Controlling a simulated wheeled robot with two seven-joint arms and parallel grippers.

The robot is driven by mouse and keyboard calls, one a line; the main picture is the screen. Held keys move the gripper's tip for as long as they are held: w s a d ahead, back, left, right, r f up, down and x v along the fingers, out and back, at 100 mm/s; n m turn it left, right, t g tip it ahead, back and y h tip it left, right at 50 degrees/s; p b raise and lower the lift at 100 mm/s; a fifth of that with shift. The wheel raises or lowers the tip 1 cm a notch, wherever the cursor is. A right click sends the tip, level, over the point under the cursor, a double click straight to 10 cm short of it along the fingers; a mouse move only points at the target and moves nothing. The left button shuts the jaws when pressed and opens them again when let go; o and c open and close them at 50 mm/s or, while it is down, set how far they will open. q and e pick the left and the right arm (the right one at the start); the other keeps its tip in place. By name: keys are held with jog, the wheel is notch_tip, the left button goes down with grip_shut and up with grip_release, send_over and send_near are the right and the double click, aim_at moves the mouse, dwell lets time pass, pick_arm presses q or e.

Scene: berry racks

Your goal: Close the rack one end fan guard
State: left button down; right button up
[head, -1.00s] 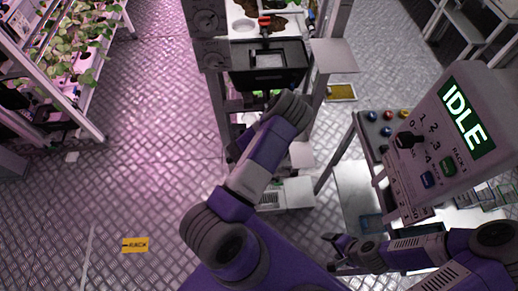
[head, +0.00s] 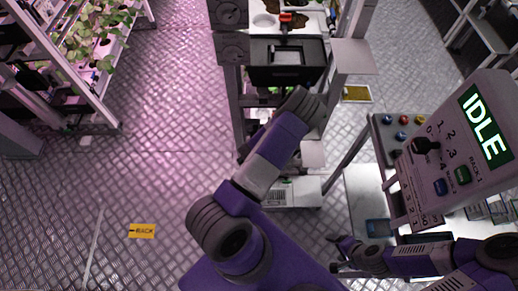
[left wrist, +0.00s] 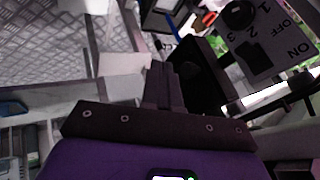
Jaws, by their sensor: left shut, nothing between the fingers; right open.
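The rack end stands at the top middle of the head view. In the left wrist view my left gripper (left wrist: 160,85) is shut and empty, close to a dark panel (left wrist: 203,72); contact is unclear. My right gripper (head: 345,252) is open, low right.
A control box (head: 460,150) reading IDLE stands at the right, with a panel of coloured buttons (head: 400,135) beside it. A grey box with a dial (left wrist: 255,40) shows in the left wrist view. A plant rack (head: 70,60) is at the left.

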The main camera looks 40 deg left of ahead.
pick_arm(q)
jog(key=p+v, duration=0.2)
jog(key=v, duration=0.8)
jog(key=shift+s, duration=0.3)
pick_arm(e)
notch_tip(320, 180, up, 2)
jog(key=shift+r, duration=0.15)
pick_arm(q)
jog(key=s+d+f+n+g+h, duration=0.1)
jog(key=s+d+n+g, duration=0.1)
jog(key=d, duration=0.6)
jog(key=s+d+f+n+g+h, duration=0.1)
jog(key=s+d+n+g+h, duration=0.1)
jog(key=d, duration=0.6)
jog(key=s+d+f+n+g+h, duration=0.1)
jog(key=s+d+n+g+h, duration=0.1)
jog(key=d+n, duration=0.3)
jog(key=s+d, duration=0.1)
jog(key=d, duration=0.2)
jog(key=shift+s+n+g, duration=0.25)
jog(key=shift+n+g, duration=0.05)
jog(key=shift+n, duration=0.1)
pick_arm(e)
jog(key=shift+s, duration=0.1)
